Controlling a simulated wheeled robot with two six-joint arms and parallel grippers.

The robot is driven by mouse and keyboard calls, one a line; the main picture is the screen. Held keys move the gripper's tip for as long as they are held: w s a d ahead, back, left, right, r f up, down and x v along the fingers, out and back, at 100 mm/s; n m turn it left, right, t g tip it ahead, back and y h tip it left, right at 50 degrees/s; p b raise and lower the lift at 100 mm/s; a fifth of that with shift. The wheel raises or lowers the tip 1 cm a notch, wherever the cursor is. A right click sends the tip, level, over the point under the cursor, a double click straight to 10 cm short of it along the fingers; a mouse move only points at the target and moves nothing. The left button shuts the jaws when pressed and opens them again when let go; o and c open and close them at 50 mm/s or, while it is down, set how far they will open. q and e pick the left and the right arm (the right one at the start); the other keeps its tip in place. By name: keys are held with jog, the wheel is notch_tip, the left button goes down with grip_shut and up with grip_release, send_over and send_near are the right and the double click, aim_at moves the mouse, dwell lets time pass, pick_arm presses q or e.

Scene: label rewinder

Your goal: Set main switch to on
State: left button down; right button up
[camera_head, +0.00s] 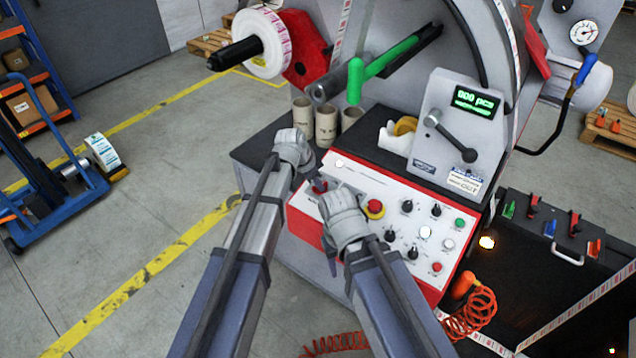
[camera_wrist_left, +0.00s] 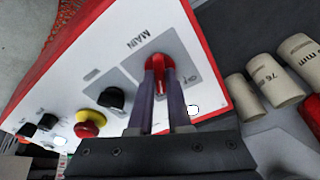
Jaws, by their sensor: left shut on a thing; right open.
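In the head view my left gripper (camera_head: 312,180) reaches down to the switch. My right gripper (camera_head: 341,212) is over the panel, its fingertips hidden.
The white panel (camera_head: 370,190) with a red border carries a red and yellow emergency stop (camera_head: 375,208), black knobs and coloured buttons. Cardboard cores (camera_head: 326,124) stand behind my left gripper. A lever (camera_head: 451,137) and a lit counter display (camera_head: 474,101) are at the upper right.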

pick_arm(q)
jog(key=shift+m, duration=0.3)
jog(key=c, duration=0.9)
grip_release()
jog(key=shift+o, duration=0.2)
jog(key=p+v, duration=0.7)
jog(key=shift+r, duration=0.35)
jog(key=shift+s+a, duration=0.1)
jog(key=shift+s, duration=0.1)
